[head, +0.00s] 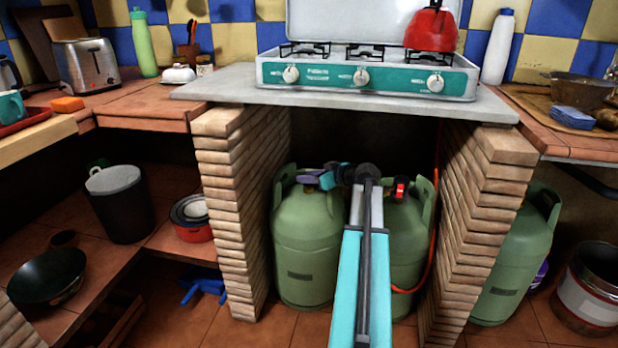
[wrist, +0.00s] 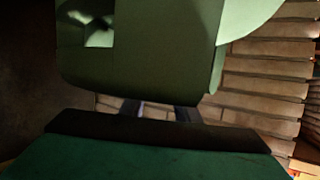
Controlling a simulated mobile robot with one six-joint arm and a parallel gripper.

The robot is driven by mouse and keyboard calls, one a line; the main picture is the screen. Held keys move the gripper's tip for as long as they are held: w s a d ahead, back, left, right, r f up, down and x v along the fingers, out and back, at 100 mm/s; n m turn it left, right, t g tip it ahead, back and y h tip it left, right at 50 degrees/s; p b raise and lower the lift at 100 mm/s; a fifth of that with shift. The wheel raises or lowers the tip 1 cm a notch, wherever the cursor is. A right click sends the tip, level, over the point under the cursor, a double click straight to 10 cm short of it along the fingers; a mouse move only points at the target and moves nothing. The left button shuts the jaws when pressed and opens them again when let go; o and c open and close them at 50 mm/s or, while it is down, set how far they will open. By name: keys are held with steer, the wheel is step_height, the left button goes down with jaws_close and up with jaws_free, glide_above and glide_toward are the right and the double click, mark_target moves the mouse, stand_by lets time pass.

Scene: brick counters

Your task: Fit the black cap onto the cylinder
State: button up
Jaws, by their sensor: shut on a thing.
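A green gas cylinder (head: 306,245) stands on the floor under the stove counter. A second green cylinder (head: 408,228) stands to its right, with a red fitting on top, partly behind my arm. My gripper (head: 308,180) is at the top of the left cylinder, pointing left, level with its collar. In the wrist view, my gripper (wrist: 157,112) shows two narrow finger parts in front of the green cylinder (wrist: 150,60). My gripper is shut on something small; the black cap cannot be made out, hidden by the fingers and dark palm.
Brick pillars (head: 237,200) and (head: 470,210) flank the opening closely. The grey counter slab (head: 225,88) is above my gripper. An orange hose (head: 430,245) runs beside the right cylinder. A third cylinder (head: 520,255) stands beyond the right pillar.

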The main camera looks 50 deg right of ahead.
stand_by(0.4)
steer(key=o, duration=1.1)
steer(key=p+v, duration=0.4)
steer(key=v, duration=1)
steer(key=shift+w, duration=0.1)
steer(key=shift+w, duration=0.1)
